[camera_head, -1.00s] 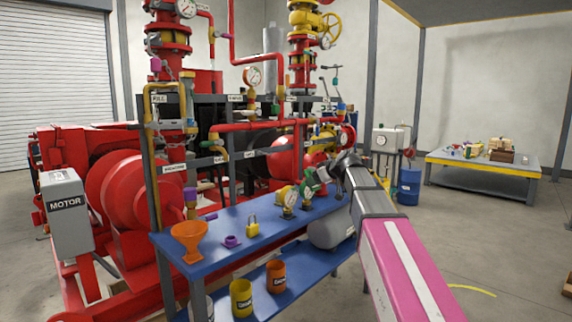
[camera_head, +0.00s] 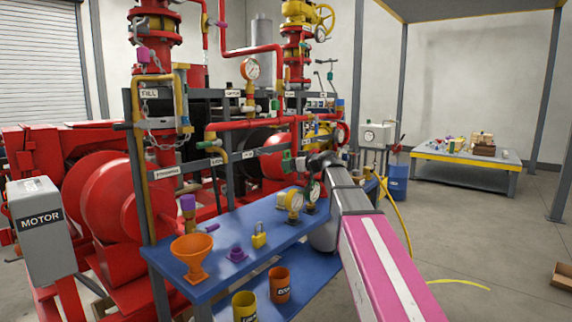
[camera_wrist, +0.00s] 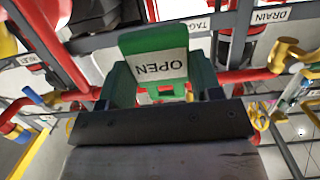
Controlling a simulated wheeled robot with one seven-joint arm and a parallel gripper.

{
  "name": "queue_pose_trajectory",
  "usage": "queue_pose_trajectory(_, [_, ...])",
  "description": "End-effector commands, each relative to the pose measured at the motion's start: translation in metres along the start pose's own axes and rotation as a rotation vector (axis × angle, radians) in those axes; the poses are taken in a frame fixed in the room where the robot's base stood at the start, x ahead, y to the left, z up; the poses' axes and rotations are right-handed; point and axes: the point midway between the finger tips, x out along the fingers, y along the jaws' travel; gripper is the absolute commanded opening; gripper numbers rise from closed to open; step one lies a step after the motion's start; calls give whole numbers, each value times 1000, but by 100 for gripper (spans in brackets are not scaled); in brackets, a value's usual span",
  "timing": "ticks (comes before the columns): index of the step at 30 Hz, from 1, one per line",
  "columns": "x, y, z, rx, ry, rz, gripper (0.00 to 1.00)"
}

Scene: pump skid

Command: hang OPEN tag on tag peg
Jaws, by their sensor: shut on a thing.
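The green OPEN tag (camera_wrist: 156,64) is between the fingers of my gripper (camera_wrist: 160,88) in the wrist view. Its white label reads upside down there. In the head view a green edge of the tag (camera_head: 287,161) shows at the end of my gripper (camera_head: 298,163), in front of the pump skid frame and above the blue bench. My gripper is shut on the tag. A partly covered label starting with TAG (camera_wrist: 204,25) is on the rail just beyond the tag in the wrist view. I cannot make out the tag peg itself.
A DRAIN label (camera_wrist: 269,16) and a yellow valve (camera_wrist: 289,55) are right of the tag. Red pipes run close behind it. The blue bench (camera_head: 215,250) holds an orange funnel (camera_head: 193,256), a yellow padlock (camera_head: 259,236) and gauges (camera_head: 295,204). Open floor lies to the right.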

Motion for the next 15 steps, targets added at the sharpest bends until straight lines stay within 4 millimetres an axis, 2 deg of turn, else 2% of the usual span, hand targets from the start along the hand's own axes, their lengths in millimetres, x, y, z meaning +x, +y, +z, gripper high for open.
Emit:
queue_pose_trajectory(8, [4, 0, -1, 0, 4, 0, 35])
queue_pose_trajectory(15, [15, 1, -2, 0, 3, 0, 35])
